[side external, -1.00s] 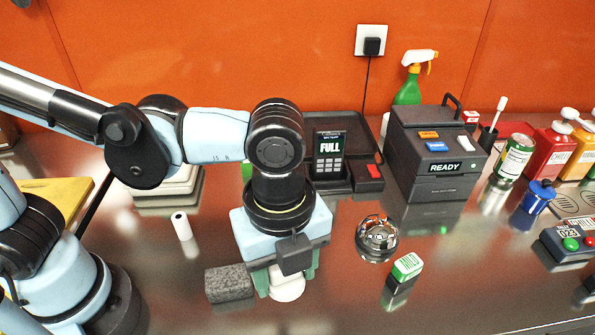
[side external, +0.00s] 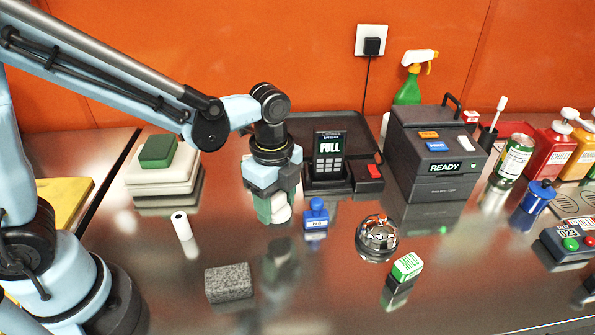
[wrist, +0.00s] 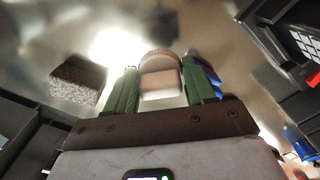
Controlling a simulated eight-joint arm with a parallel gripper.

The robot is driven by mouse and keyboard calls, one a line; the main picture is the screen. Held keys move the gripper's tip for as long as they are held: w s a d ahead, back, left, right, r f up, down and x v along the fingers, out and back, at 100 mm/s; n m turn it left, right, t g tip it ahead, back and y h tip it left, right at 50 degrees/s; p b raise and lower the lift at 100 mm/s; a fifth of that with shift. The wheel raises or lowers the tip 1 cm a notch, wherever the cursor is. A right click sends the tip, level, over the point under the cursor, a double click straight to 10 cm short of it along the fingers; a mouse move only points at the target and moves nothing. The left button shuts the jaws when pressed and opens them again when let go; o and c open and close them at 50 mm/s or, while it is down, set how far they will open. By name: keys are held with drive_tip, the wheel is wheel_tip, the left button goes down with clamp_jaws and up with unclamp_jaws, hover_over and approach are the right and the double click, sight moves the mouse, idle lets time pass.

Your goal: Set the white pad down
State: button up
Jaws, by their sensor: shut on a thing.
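My gripper (side external: 270,207) has its green fingers closed on the white pad (side external: 281,209), a small pale thing with a rounded end. It is held above the steel counter, with the gripper's dark reflection below it. In the wrist view the pad (wrist: 160,80) sits between the two green fingers, and its pale pinkish face shows. Much of the pad is hidden by the fingers in the side view.
A blue stamp (side external: 316,215) stands just right of my gripper. A black tray (side external: 340,122) with a card terminal (side external: 330,155) lies behind. A grey speckled block (side external: 229,283), white roll (side external: 181,226) and chrome bell (side external: 377,238) stand around. The front middle counter is clear.

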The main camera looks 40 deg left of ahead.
sight(278, 227)
drive_tip(key=shift+w+a+f, duration=0.35)
drive_tip(key=shift+a+f, duration=0.05)
drive_tip(key=shift+f, duration=1.9)
drive_tip(key=shift+f, duration=0.1)
drive_tip(key=o, duration=1)
drive_tip(key=shift+o, duration=0.2)
